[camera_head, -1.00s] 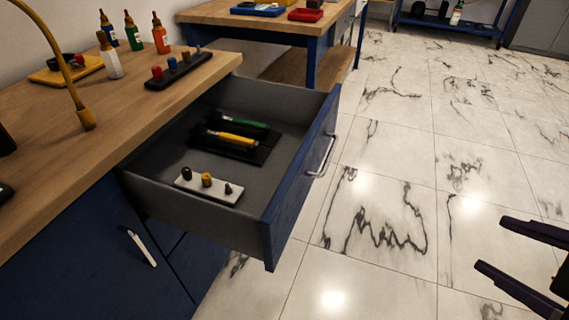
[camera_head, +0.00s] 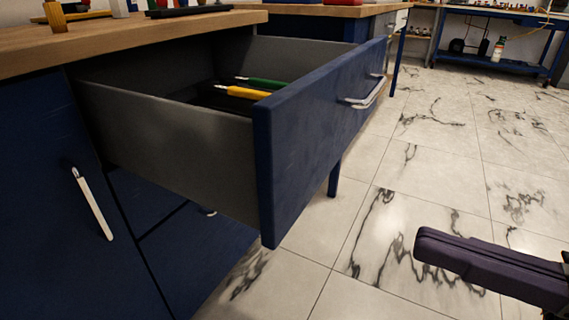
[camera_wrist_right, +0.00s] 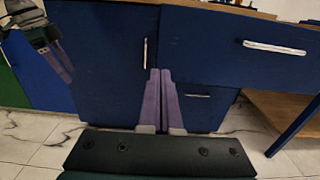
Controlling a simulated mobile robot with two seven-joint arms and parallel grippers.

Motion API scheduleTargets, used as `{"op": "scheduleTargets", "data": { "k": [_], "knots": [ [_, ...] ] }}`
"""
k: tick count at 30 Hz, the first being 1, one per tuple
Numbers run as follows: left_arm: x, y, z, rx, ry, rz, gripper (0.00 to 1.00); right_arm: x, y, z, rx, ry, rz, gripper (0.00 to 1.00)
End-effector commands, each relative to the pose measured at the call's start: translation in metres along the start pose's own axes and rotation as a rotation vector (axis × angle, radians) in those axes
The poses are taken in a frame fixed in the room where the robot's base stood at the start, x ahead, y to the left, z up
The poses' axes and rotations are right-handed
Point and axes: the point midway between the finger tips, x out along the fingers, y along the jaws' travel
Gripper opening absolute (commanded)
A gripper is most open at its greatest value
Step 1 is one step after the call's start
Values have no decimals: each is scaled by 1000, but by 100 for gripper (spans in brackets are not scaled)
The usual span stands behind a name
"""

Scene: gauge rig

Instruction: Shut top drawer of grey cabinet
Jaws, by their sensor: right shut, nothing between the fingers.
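The top drawer (camera_head: 315,140) is pulled well out of a cabinet (camera_head: 45,180) under a wooden worktop. Its front is dark blue with a silver bar handle (camera_head: 366,97), and its sides are grey inside and out. The front also shows in the right wrist view (camera_wrist_right: 225,48). My right gripper (camera_head: 428,245) is shut and empty, in front of the drawer, apart from it and lower right of the handle in the head view. Its fingers show together in the right wrist view (camera_wrist_right: 159,75). My left gripper (camera_wrist_right: 62,62) shows only there, at the left edge; its opening is unclear.
A green tool (camera_head: 262,83) and a yellow tool (camera_head: 247,92) lie in the drawer. A lower drawer (camera_wrist_right: 205,105) and a door with an upright handle (camera_head: 92,203) are closed. Marble floor (camera_head: 390,215) is clear to the right.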

Motion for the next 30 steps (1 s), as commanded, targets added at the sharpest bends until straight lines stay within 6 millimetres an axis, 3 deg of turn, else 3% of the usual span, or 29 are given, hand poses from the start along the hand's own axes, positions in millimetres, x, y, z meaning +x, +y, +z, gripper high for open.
{"op": "scheduleTargets", "data": {
  "k": [9, 15, 21, 30],
  "knots": [
    [6, 0, 2, 0, 0, -1, 80, 69, -1, 2, 0, -6, -2, 0],
    [9, 0, 3, 0, 0, -1, 80, 103, -1, 1, 1, -4, -2, 0],
    [10, 0, 4, 0, -1, 0, 80, 118, -1, 1, 4, -3, -3, 0],
    [10, 0, 4, 0, -1, 0, 80, 120, 0, 1, 5, -1, -3, 0]
  ]
}}
